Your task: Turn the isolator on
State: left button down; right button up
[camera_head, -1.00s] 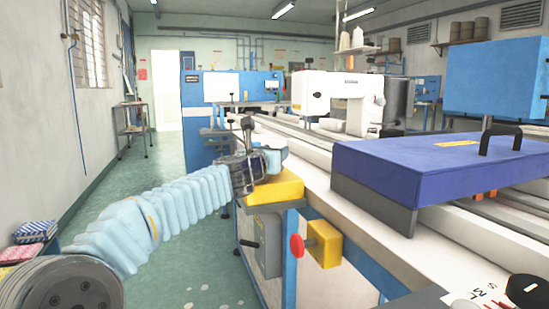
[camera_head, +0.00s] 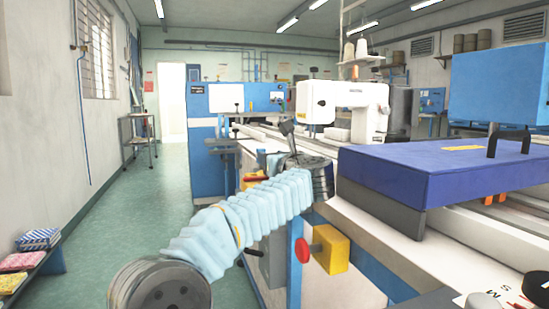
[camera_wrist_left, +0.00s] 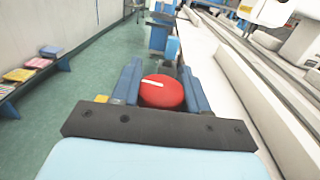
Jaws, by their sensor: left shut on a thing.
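In the left wrist view, a round red knob (camera_wrist_left: 162,92) with a white bar across its face sits between the blue fingers of my left gripper (camera_wrist_left: 161,88). The fingers are shut on its sides. The white bar lies nearly crosswise, slightly tilted. A bit of yellow (camera_wrist_left: 101,98) shows beside the left finger. In the head view, my left wrist (camera_head: 310,172) is over the table's near left edge and hides the fingertips. A yellow box with some red (camera_head: 254,179) shows just left of the wrist, partly covered by my arm. My right gripper is not in view.
A red mushroom button (camera_head: 303,249) on another yellow box (camera_head: 332,250) is mounted below the table edge.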

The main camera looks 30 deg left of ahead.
pick_arm(q)
jog(key=shift+f+n+g+y, duration=0.3)
jog(key=shift+f+n+g, duration=0.1)
jog(key=shift+g, duration=0.3)
jog(key=c, duration=0.7)
grip_release()
jog(key=shift+o, duration=0.7)
jog(key=shift+r, duration=0.25)
jog(key=shift+s, duration=0.1)
jog(key=b+v, duration=0.1)
jog(key=v, duration=1.2)
jog(key=shift+d+f, duration=0.2)
jog(key=shift+d, duration=0.2)
